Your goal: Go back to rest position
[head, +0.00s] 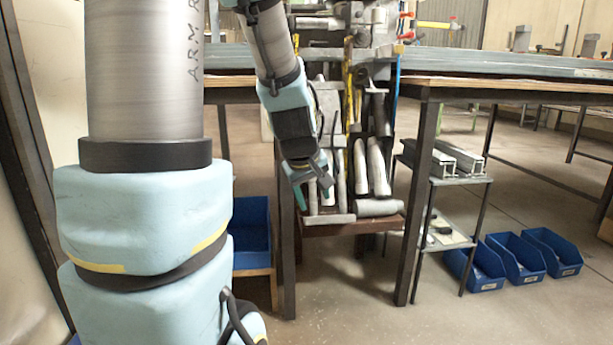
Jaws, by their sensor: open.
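My gripper (309,175) hangs from my arm near the middle of the head view, pointing down. Its fingers are apart and I see nothing held between them. It is in front of a rack with grey cylindrical parts (376,167), left of those parts in the picture. I cannot tell how far it is from the rack. A large section of my own arm fills the left side and hides what is behind it.
A workbench (505,85) runs across the back. A small side shelf (462,180) holds metal profiles. Blue bins (517,257) sit on the floor at right, and another blue bin (251,225) is left of the rack. The floor in front is clear.

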